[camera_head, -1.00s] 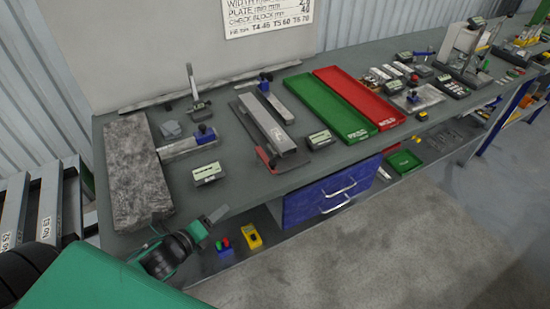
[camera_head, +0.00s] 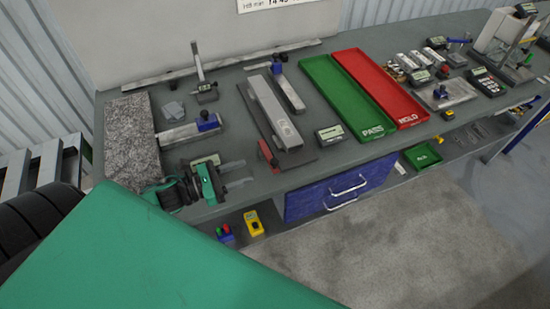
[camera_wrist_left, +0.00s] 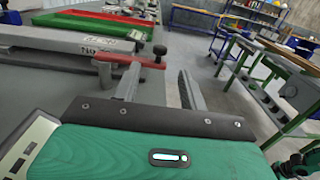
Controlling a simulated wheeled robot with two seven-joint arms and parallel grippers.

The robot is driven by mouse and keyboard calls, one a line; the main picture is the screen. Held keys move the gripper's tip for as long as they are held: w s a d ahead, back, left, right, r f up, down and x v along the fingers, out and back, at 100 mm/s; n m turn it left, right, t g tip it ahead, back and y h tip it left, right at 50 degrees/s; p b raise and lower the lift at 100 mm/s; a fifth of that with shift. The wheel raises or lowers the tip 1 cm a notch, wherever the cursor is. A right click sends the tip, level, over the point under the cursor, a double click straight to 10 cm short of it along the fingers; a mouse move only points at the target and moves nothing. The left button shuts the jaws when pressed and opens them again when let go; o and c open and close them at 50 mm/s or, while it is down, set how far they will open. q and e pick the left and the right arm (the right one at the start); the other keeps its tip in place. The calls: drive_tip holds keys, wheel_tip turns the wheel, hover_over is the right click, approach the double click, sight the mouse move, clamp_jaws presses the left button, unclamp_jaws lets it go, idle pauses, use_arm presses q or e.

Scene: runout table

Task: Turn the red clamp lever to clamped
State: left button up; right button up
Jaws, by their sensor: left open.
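The red clamp lever (camera_head: 268,154) sits at the near left corner of a grey fixture (camera_head: 273,115) on the bench. In the left wrist view the red lever (camera_wrist_left: 130,58) is a bar with a dark round knob (camera_wrist_left: 160,50) at its right end. My left gripper (camera_head: 238,174) is open and empty, just left of the lever with its fingers pointing right. In the wrist view its two fingers (camera_wrist_left: 160,85) stand apart, the left one close below the lever; I cannot tell whether they touch. My right gripper is not in view.
A green tray (camera_head: 370,136) and a red tray (camera_head: 409,122) lie right of the fixture. A small display box (camera_head: 330,134) stands between fixture and green tray. A granite plate (camera_head: 131,140) lies at the left. Blue drawers (camera_head: 310,202) hang below the bench's front edge.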

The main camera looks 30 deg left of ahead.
sight(273, 161)
use_arm(q)
drive_tip(key=p+x, duration=0.3)
drive_tip(key=x, duration=0.5)
drive_tip(key=shift+w+d+r, duration=0.15)
drive_tip(key=shift+w+d, duration=0.1)
drive_tip(key=shift+w, duration=0.05)
drive_tip(key=shift+w+d+p, duration=0.35)
drive_tip(key=shift+w+d, duration=0.05)
drive_tip(key=shift+d, duration=0.05)
drive_tip(key=shift+w+d, duration=0.1)
drive_tip(key=shift+w, duration=0.05)
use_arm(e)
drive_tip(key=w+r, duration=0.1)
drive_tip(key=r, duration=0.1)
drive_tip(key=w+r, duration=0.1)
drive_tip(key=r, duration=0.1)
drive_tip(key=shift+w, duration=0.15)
use_arm(q)
drive_tip(key=shift+c, duration=0.4)
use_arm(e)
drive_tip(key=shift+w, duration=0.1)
use_arm(q)
clamp_jaws()
